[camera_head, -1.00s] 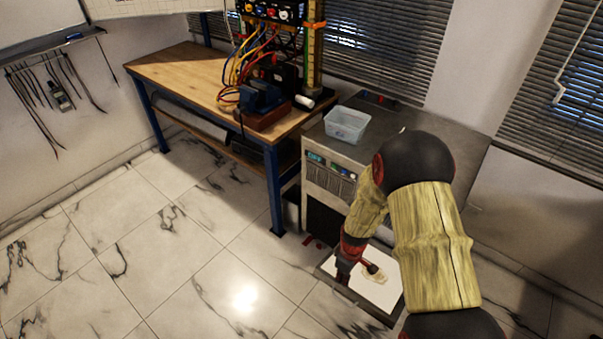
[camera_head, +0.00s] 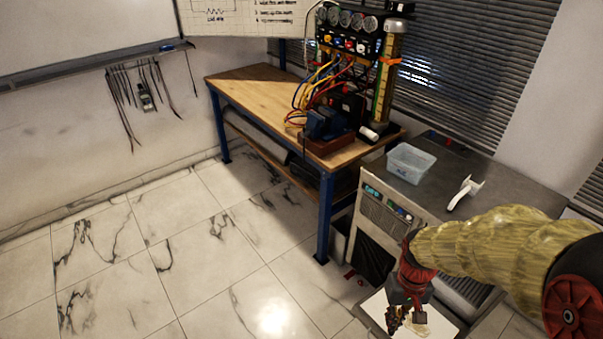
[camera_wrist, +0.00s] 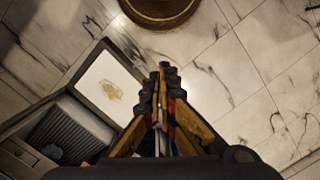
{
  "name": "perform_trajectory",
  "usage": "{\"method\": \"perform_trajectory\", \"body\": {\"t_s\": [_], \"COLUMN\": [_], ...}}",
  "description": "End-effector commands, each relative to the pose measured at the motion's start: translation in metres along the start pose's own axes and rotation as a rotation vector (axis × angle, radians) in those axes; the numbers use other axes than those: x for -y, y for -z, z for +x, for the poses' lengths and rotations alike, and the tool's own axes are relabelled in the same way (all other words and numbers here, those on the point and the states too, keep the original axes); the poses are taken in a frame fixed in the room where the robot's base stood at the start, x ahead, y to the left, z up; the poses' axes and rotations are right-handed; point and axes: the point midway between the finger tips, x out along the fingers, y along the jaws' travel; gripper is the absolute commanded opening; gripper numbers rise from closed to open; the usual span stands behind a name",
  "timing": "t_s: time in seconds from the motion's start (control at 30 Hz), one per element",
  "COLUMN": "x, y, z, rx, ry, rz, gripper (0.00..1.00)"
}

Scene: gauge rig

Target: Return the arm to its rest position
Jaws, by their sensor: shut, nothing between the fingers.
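My gripper (camera_head: 407,318) hangs at the lower right in the head view, at the end of my raised arm. In the wrist view my gripper (camera_wrist: 163,72) points down over the marble floor, its fingers together with nothing between them. Below and to its left in the wrist view lies a dark-framed white panel (camera_wrist: 100,72) with a tan mark on it. The same panel (camera_head: 447,328) shows in the head view behind and beside my gripper, partly hidden by it.
A grey cabinet (camera_head: 388,210) bears a clear plastic box (camera_head: 410,163) and a white handle-shaped item (camera_head: 465,192). A wooden bench (camera_head: 255,98) holds a gauge rig (camera_head: 350,45) with coloured cables. The marble floor (camera_head: 200,260) on the left is clear.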

Motion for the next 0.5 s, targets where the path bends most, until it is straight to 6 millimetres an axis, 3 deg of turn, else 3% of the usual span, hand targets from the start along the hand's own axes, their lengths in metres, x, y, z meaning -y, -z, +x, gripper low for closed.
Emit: {"method": "perform_trajectory", "body": {"t_s": [0.03,0.2,0.5], "x": [0.004,0.016,0.035], "y": [-0.006,-0.033,-0.073], "z": [-0.024,-0.089,-0.181], "rx": [-0.039,-0.161,-0.450], "ry": [-0.007,-0.023,-0.036], "rz": [0.017,0.061,0.021], "gripper": [0.00,0.00,0.00]}}
